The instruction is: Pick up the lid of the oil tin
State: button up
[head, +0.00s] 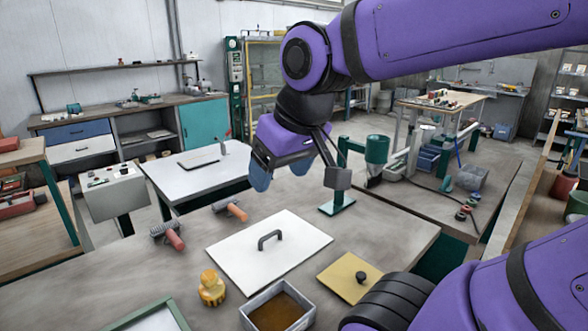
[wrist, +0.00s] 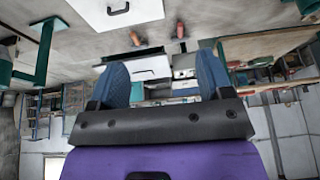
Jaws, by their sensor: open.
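An open grey square tin (head: 248,317) with brown liquid in it stands at the front of the workbench in the head view. A flat yellow square lid with a black knob (head: 342,288) lies on the bench to its right. A larger white plate with a dark bar handle (head: 240,262) lies behind them; it also shows at the top of the wrist view (wrist: 145,12). My gripper (head: 281,168) is open and empty, high above the back of the bench, well away from the lid. Its blue fingers are spread in the wrist view (wrist: 161,75).
A yellow jar (head: 211,288) stands left of the tin, and a green-framed tray (head: 160,318) is at the front left. A green-based stand (head: 338,203) is behind the lid. My arm crosses the right side.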

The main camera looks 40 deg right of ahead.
aim_at(350, 277)
jog(key=k+l+z, duration=0.2)
jog(key=z, duration=0.2)
jog(key=k+l+z, duration=0.15)
jog(key=l+z, duration=0.2)
jog(key=k+l+z, duration=0.1)
jog(key=l+z, duration=0.15)
jog(key=z, duration=0.15)
